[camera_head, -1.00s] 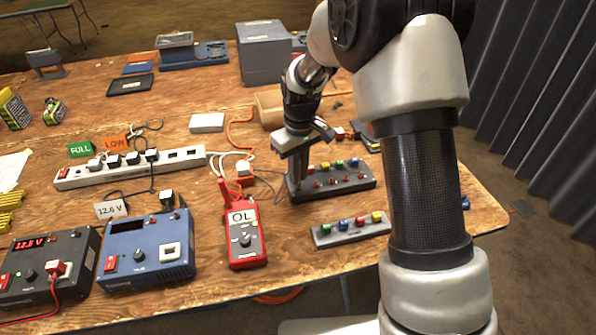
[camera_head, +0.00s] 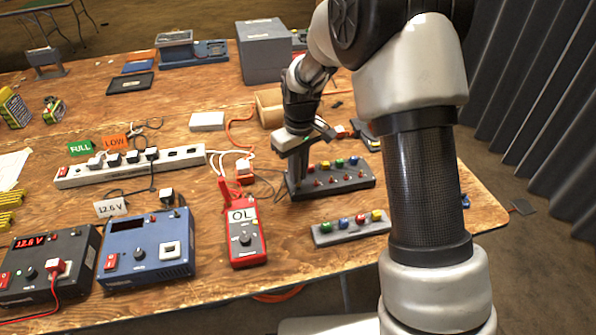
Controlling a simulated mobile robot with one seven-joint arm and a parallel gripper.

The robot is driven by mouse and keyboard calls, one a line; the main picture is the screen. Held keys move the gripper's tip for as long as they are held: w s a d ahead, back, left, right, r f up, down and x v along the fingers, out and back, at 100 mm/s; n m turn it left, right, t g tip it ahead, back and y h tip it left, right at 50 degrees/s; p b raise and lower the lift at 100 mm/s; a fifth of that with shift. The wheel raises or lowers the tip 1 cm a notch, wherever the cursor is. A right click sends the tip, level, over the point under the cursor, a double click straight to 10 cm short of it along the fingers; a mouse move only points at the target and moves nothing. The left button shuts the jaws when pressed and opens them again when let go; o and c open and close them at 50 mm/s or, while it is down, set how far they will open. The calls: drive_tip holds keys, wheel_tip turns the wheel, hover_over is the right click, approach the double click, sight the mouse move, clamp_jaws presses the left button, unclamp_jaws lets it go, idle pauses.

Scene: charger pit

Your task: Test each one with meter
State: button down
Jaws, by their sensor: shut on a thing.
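The red clamp-type meter (camera_head: 246,232) lies near the front middle of the table and its screen reads OL. A dark block (camera_head: 335,184) with several coloured caps and a row of small red parts lies behind and right of it. A grey strip (camera_head: 338,235) with several coloured pieces lies in front of the block. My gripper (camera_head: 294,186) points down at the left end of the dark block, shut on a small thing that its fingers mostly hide. I cannot tell whether that thing touches the block.
A blue power unit (camera_head: 146,262) and a black one (camera_head: 40,287) with a red readout stand at front left. A white power strip (camera_head: 180,160) lies behind, with FULL (camera_head: 80,147) and LOW (camera_head: 115,141) cards. A grey box (camera_head: 263,60) stands at the back. Cables cross the middle.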

drive_tip(key=shift+f, duration=0.3)
idle(0.5)
drive_tip(key=c, duration=1.4)
unclamp_jaws()
drive_tip(key=shift+o, duration=0.2)
drive_tip(key=shift+r, duration=0.1)
drive_tip(key=shift+r+p, duration=2.65)
drive_tip(key=shift+r, duration=1.05)
